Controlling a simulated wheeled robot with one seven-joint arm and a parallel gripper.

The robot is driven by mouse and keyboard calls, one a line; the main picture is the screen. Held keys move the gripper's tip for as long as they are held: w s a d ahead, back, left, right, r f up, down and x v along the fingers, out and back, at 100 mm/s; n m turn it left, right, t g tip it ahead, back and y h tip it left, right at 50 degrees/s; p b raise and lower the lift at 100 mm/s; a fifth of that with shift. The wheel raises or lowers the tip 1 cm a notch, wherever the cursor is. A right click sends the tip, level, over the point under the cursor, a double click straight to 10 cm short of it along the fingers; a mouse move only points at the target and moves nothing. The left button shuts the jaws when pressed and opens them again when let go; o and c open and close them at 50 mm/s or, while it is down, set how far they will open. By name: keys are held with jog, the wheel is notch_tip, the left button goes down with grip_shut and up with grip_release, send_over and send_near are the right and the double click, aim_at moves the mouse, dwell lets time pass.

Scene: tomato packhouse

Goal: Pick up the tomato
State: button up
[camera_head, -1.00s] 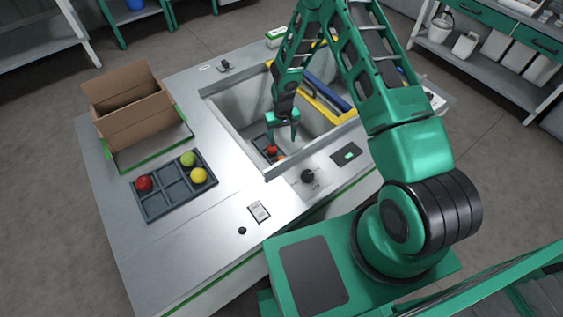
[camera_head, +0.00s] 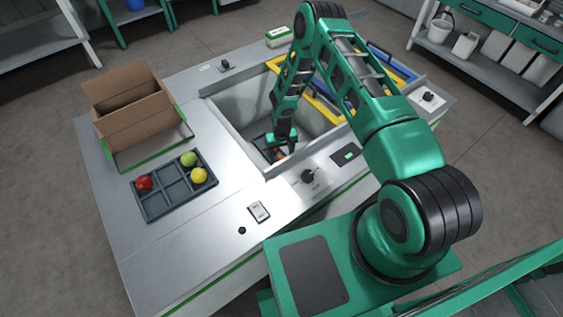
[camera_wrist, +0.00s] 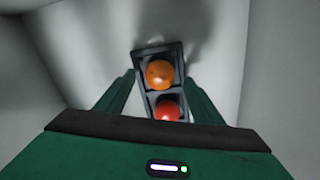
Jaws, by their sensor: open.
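My gripper (camera_head: 280,138) is open and points down into the sunken basin of the bench. In the wrist view its two fingers (camera_wrist: 159,80) stand on either side of a small dark tray (camera_wrist: 150,100). The tray holds an orange tomato (camera_wrist: 160,74) and a red tomato (camera_wrist: 166,109). The orange one shows between the fingertips, and the red one lies closer to the palm edge, partly cut off by it. In the head view the gripper hides most of the tray, and only a bit of reddish tomato (camera_head: 280,154) shows beneath it. I cannot tell whether the fingers touch anything.
Basin walls (camera_head: 232,112) surround the gripper closely. Yellow and blue bars (camera_head: 325,107) lie along its far right side. On the bench to the left are a divided tray (camera_head: 152,208) with red, green and yellow tomatoes and an open cardboard box (camera_head: 135,127). A knob (camera_head: 307,176) stands at the front.

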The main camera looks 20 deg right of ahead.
jog(key=shift+f, duration=0.85)
jog(key=c, duration=0.9)
jog(key=shift+o, duration=0.2)
jog(key=shift+r, duration=0.15)
